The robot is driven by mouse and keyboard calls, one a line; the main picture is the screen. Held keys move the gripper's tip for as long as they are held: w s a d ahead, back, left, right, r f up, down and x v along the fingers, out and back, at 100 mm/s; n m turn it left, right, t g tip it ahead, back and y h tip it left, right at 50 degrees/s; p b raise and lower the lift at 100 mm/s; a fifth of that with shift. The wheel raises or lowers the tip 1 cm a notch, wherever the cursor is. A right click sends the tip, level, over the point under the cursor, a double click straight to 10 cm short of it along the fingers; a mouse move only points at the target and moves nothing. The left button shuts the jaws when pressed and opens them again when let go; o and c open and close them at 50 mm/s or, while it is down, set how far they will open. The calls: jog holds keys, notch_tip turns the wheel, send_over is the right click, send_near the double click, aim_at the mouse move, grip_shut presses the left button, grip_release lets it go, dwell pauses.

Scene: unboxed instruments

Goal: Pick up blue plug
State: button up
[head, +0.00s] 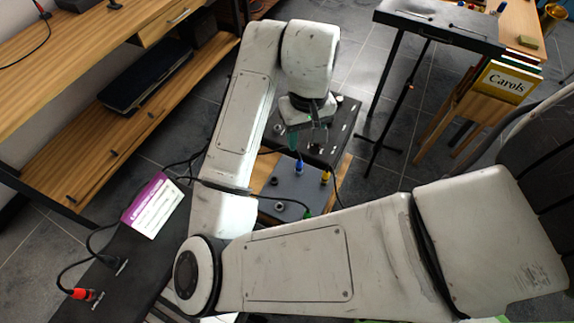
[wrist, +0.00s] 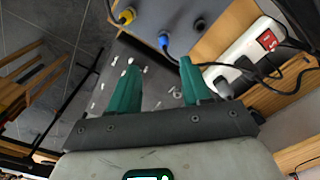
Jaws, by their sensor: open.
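The blue plug (head: 299,167) stands upright in the top of a grey socket box (head: 284,188), near its far edge. In the wrist view the blue plug (wrist: 165,42) shows beyond the fingertips, slightly right of the middle of the gap, on the grey box (wrist: 182,12). A dark cable trails from it. My gripper (head: 309,140) hangs just above and behind the plug in the head view. In the wrist view my gripper's (wrist: 160,64) two green fingers are apart with nothing between them. The fingers do not appear to touch the plug.
A yellow plug (head: 326,177) stands on the box right of the blue one; it also shows in the wrist view (wrist: 127,16). A green plug (head: 307,214) is at the near edge. A white power strip (wrist: 241,58) lies close right of my fingers. Loose cables surround the box.

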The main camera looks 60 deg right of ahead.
aim_at(300, 160)
jog(key=f, duration=0.2)
jog(key=f+b, duration=0.1)
jog(key=f, duration=0.1)
jog(key=shift+a+f, duration=0.2)
jog(key=shift+f, duration=0.15)
jog(key=shift+w+f, duration=0.15)
jog(key=shift+f, duration=1.35)
jog(key=shift+w+f, duration=0.15)
jog(key=shift+f, duration=1.35)
grip_shut()
